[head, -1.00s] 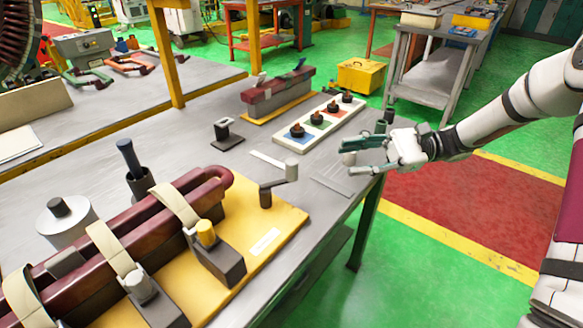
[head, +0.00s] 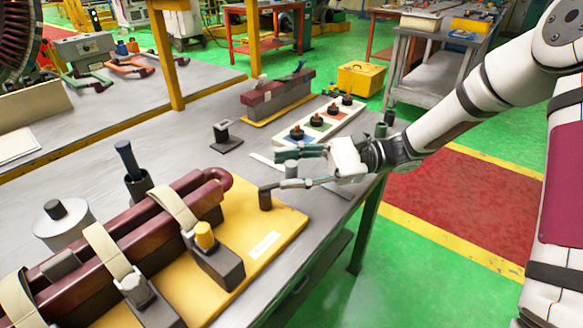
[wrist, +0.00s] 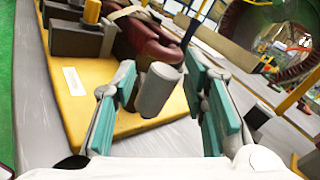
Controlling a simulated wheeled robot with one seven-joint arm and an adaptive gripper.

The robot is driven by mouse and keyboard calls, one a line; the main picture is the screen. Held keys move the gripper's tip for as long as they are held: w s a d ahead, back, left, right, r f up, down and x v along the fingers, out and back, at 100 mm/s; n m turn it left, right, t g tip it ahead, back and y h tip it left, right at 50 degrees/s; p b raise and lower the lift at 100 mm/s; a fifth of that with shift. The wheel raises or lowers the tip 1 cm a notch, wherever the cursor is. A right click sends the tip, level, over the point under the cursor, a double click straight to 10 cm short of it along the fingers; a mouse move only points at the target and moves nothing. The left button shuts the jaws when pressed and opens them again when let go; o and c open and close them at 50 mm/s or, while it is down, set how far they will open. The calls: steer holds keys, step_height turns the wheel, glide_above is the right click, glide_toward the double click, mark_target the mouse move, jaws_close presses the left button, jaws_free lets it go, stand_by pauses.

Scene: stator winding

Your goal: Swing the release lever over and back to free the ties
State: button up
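The release lever has a dark post (head: 265,200) at the right edge of the yellow base plate and a grey cylindrical knob (head: 291,170) at its arm's end. My gripper (head: 285,168) is open, its fingers on either side of the knob. In the wrist view the knob (wrist: 157,90) stands between the teal pads of my gripper (wrist: 158,68), nearer the left finger, with a gap on the right. Cream ties (head: 173,207) wrap the maroon coil (head: 205,195), with clamp blocks (head: 218,262) beside them. The lever arm is partly hidden by my gripper.
The yellow base plate (head: 265,215) lies on the grey table. Behind are a white tray (head: 345,110) with several dark knobs, a small dark stand (head: 226,138) and a second maroon coil block (head: 277,95). A dark cup with a tool (head: 137,180) stands left of the coil.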

jaws_close()
